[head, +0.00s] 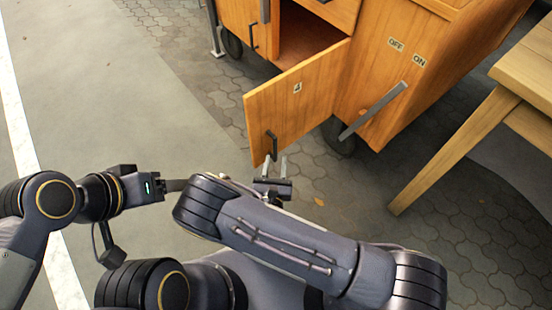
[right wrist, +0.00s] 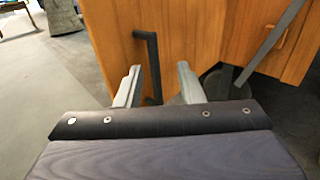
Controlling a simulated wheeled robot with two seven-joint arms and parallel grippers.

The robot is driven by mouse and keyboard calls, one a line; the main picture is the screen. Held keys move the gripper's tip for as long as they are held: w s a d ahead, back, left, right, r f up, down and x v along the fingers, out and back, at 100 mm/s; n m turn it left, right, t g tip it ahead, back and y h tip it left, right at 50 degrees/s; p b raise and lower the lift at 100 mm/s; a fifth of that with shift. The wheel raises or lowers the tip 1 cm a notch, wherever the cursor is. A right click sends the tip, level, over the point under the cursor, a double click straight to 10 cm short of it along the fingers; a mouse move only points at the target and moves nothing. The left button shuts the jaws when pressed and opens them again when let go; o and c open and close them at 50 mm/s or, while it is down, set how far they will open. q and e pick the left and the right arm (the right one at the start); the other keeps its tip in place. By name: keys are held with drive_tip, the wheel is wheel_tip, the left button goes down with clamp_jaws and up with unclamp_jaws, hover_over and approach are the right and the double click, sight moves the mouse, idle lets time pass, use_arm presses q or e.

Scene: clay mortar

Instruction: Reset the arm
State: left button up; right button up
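My right gripper (head: 276,162) is open, just in front of the lower part of the open cabinet door (head: 300,95). The right wrist view shows its two grey fingers apart (right wrist: 158,78). The dark door handle (head: 271,145) is close to the fingertips. In the right wrist view the handle (right wrist: 153,62) appears between the fingers, nearer the left one, and nothing is clamped. My left gripper (head: 173,185) points right at the left of the head view. Its tips are partly hidden by my right arm, so its opening does not show.
The wooden cabinet (head: 390,75) stands on dark wheels, with ON and OFF labels and a slanted grey lever (head: 374,110). A wooden table (head: 527,75) is at the right; its leg slants towards my right arm. The floor at the left is clear.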

drive_tip(key=d+r+m+g+h, duration=0.7)
drive_tip(key=d+r+m+h, duration=0.2)
drive_tip(key=d+m, duration=0.3)
drive_tip(key=s+d+r+m+g+y, duration=0.4)
drive_tip(key=s+d+r+m+g, duration=0.15)
drive_tip(key=s+m, duration=0.3)
drive_tip(key=s+d+r+m+g+y, duration=0.4)
drive_tip(key=s+d+m+g, duration=0.25)
drive_tip(key=m, duration=0.25)
drive_tip(key=s+a+r+m+t+y, duration=0.3)
drive_tip(key=s+r+m+t+y, duration=0.35)
drive_tip(key=r, duration=0.25)
wheel_tip(320, 180, up, 32)
drive_tip(key=w+p, duration=0.1)
drive_tip(key=p, duration=3.1)
drive_tip(key=shift+a+f, duration=0.15)
drive_tip(key=shift+f, duration=0.1)
